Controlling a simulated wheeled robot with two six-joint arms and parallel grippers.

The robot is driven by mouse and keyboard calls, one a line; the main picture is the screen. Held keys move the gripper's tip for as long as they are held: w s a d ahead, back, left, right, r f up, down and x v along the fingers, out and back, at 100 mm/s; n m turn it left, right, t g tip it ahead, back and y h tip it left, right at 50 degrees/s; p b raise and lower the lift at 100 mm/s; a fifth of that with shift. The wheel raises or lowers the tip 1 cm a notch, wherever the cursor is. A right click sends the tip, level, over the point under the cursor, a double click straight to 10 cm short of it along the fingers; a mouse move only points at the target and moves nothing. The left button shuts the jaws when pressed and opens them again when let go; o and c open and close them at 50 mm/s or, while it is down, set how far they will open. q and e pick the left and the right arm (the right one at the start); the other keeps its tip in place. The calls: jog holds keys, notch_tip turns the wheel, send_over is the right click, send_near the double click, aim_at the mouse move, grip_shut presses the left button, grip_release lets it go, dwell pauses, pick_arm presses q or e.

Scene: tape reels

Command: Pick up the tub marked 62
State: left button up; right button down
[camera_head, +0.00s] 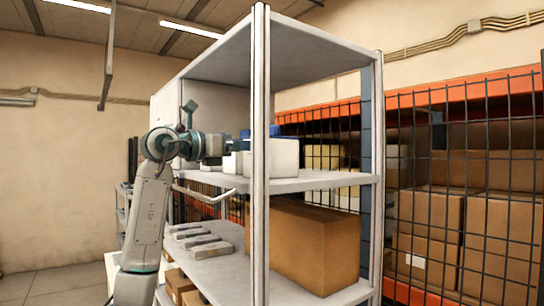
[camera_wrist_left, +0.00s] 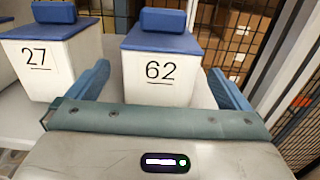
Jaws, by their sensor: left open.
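The tub marked 62 (camera_wrist_left: 160,72) is white with a blue lid and a raised blue block on top. It stands upright in the left wrist view. My left gripper (camera_wrist_left: 159,90) is open, with one blue finger on each side of this tub's front; I cannot tell whether either finger touches it. In the head view my left gripper (camera_head: 214,146) reaches into the shelf unit from the left, beside white tubs with blue lids (camera_head: 285,158). Their numbers cannot be read there, and a post hides part of them. My right gripper is not in view.
A tub marked 27 (camera_wrist_left: 42,65) stands close left of the tub marked 62, outside the left finger. A shelf post (camera_head: 261,200) stands in front. A cardboard box (camera_head: 315,245) and grey flat items (camera_head: 205,250) lie on the shelf below. Black mesh (camera_head: 470,150) is behind.

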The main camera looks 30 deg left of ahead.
aim_at(271, 158)
pick_arm(q)
jog(key=shift+w+d+r, duration=0.1)
jog(key=shift+w+d, duration=0.1)
jog(key=shift+w, duration=0.3)
jog(key=shift+w+d, duration=0.1)
jog(key=shift+w, duration=0.2)
jog(key=p+x, duration=0.4)
jog(key=shift+w+d, duration=0.2)
jog(key=shift+w, duration=0.1)
jog(key=shift+w+d, duration=0.1)
jog(key=shift+w, duration=0.1)
jog(key=shift+f, duration=0.25)
jog(key=shift+w, duration=0.1)
jog(key=c, duration=0.9)
jog(key=shift+c, duration=0.7)
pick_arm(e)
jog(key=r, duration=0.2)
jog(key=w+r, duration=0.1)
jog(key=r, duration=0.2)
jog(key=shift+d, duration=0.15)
